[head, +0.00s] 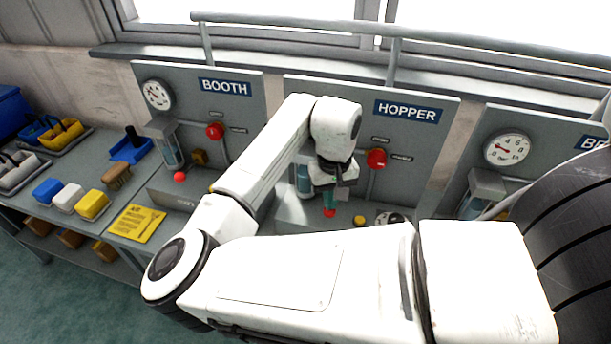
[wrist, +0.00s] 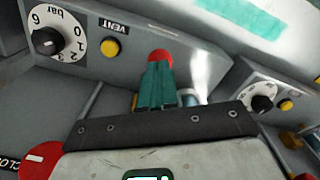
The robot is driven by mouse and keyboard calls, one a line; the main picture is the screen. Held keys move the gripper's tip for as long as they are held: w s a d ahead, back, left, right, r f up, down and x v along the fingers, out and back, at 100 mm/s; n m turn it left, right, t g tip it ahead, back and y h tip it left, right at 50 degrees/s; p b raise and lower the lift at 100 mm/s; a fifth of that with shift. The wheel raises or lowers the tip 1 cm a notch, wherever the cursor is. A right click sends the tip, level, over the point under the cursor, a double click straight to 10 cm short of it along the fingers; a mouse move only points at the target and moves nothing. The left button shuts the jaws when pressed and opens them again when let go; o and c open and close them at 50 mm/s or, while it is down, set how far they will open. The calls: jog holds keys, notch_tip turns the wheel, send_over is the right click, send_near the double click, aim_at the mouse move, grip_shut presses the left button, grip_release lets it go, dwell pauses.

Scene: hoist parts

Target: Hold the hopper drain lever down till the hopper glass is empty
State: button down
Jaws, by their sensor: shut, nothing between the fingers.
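The hopper panel (head: 410,150) carries a HOPPER sign (head: 408,111). My gripper (head: 328,204) is in front of it, pointing down, with its teal fingers shut together and nothing between them. The fingertips are right at the red knob of the hopper drain lever (head: 329,213). In the wrist view my gripper (wrist: 157,66) overlaps the lower part of that red knob (wrist: 160,56). I cannot tell how far down the lever is. The hopper glass (head: 304,180) is mostly hidden behind my arm; a bluish part shows, but its level is unclear.
A red valve handle (head: 376,158) is on the hopper panel. A yellow vent button (wrist: 110,47) and a pressure dial (wrist: 55,38) lie beside the knob. The booth panel (head: 245,105) has its own red knob (head: 180,177). A side table holds brushes and sponges (head: 93,205).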

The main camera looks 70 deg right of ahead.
jog(key=shift+f+b, duration=0.85)
jog(key=shift+f, duration=1.05)
jog(key=shift+r, duration=0.2)
dwell(1.0)
notch_tip(320, 180, up, 7)
jog(key=p, duration=0.6)
jog(key=shift+p, duration=0.4)
jog(key=shift+f, duration=0.1)
jog(key=s+a+r, duration=0.1)
jog(key=a+r, duration=0.2)
jog(key=a, duration=0.7)
jog(key=shift+s, duration=0.15)
